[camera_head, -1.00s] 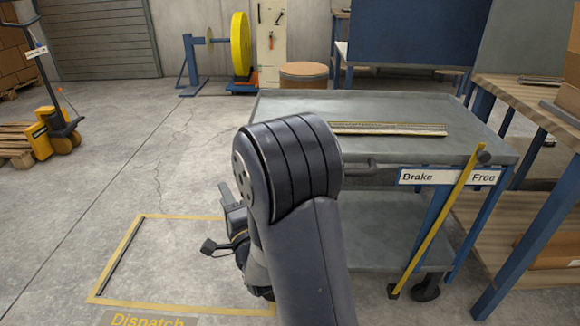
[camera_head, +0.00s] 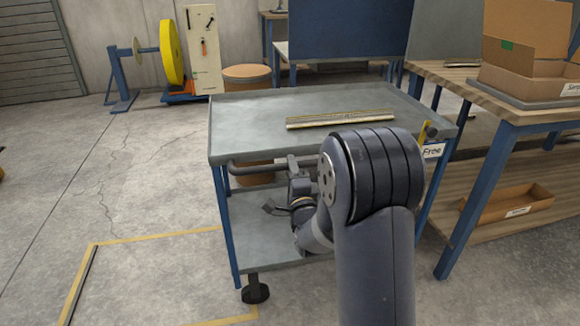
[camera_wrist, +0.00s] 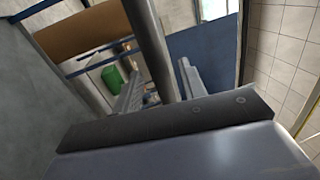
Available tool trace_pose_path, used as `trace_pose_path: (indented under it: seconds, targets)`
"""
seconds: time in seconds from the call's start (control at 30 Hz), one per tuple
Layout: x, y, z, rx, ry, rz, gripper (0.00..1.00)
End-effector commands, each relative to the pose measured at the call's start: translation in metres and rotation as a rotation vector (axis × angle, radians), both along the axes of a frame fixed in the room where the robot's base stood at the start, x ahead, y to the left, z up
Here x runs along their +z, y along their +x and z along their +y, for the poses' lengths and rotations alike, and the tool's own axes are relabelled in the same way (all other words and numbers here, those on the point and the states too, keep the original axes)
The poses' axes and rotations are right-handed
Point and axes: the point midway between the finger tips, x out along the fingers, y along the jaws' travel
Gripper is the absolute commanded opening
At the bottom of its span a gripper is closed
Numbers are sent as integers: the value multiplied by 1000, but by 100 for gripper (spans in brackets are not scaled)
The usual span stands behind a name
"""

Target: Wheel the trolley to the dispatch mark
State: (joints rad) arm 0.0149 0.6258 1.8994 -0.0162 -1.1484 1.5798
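The grey-topped blue trolley (camera_head: 250,120) stands in the middle of the head view, with a grey push bar (camera_head: 243,168) along its near side. My gripper (camera_head: 291,172) is at this bar, partly hidden behind my wrist. In the wrist view, the bar (camera_wrist: 152,45) runs between the two parted fingers (camera_wrist: 160,88); firm contact is not visible. The yellow brake lever (camera_head: 425,131) has its top beside the "Free" label (camera_head: 432,151); my arm hides the rest. The yellow-outlined dispatch mark (camera_head: 160,238) lies on the floor at lower left, partly out of frame.
A strip-like piece (camera_head: 340,119) lies on the trolley top. A wooden workbench (camera_head: 480,90) with a cardboard box (camera_head: 525,75) stands close on the right. A yellow reel stand (camera_head: 172,52) and drum (camera_head: 247,78) are behind.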

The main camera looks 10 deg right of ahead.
Motion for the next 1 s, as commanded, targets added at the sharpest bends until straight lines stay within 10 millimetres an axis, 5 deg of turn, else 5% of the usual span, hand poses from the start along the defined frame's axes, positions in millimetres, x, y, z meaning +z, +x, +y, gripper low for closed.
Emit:
trace_pose_path:
  seconds: [0.2, 0.53, 1.0]
  targets:
    - [3, 18, 0, 0, 0, -1, 40]
    - [4, 20, 0, 0, 0, 0, 40]
    - [4, 20, 0, 0, 0, 0, 1]
